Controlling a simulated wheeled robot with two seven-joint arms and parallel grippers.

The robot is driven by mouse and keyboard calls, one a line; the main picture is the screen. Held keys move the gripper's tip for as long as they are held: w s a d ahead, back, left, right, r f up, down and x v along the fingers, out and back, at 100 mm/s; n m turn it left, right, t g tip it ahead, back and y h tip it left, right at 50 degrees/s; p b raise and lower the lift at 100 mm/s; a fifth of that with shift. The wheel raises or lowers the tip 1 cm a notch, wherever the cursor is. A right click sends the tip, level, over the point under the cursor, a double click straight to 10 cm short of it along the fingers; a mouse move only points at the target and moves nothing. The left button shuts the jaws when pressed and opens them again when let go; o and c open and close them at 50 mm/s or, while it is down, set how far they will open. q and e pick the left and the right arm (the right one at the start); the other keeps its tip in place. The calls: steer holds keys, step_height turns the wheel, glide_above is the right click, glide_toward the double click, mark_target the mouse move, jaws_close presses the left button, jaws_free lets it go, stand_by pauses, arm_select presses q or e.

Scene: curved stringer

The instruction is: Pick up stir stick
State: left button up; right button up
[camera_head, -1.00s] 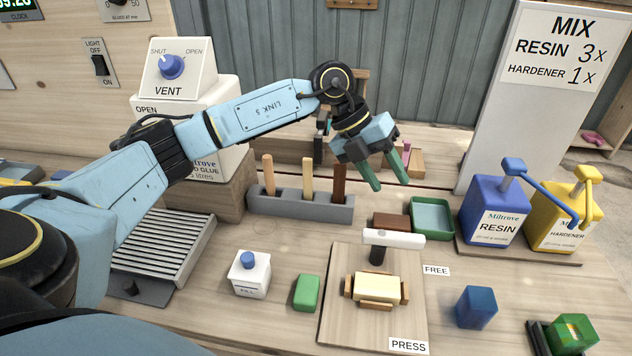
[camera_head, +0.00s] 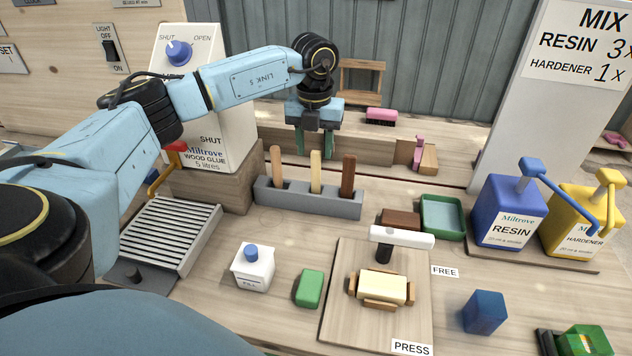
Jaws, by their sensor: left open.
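Three upright sticks stand in a grey slotted rack (camera_head: 310,202) in the middle of the bench: a tan one (camera_head: 277,164), a pale one (camera_head: 316,172) and a dark brown one (camera_head: 348,177). The view does not tell which of them is the stir stick. My left gripper (camera_head: 314,150) points down with its teal fingers apart. My right gripper is out of view.
A white glue container (camera_head: 205,115) stands on a wooden block left of the rack. In front are a small white bottle (camera_head: 252,270), a green block (camera_head: 309,288) and a press board (camera_head: 410,315). Blue resin (camera_head: 508,215) and yellow hardener (camera_head: 580,222) pumps stand right.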

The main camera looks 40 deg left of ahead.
mark_target(316, 162)
arm_select(q)
steer(key=f, duration=0.5)
steer(key=shift+w+f, duration=0.15)
steer(key=shift+w, duration=0.15)
steer(key=shift+c, duration=0.3)
jaws_close()
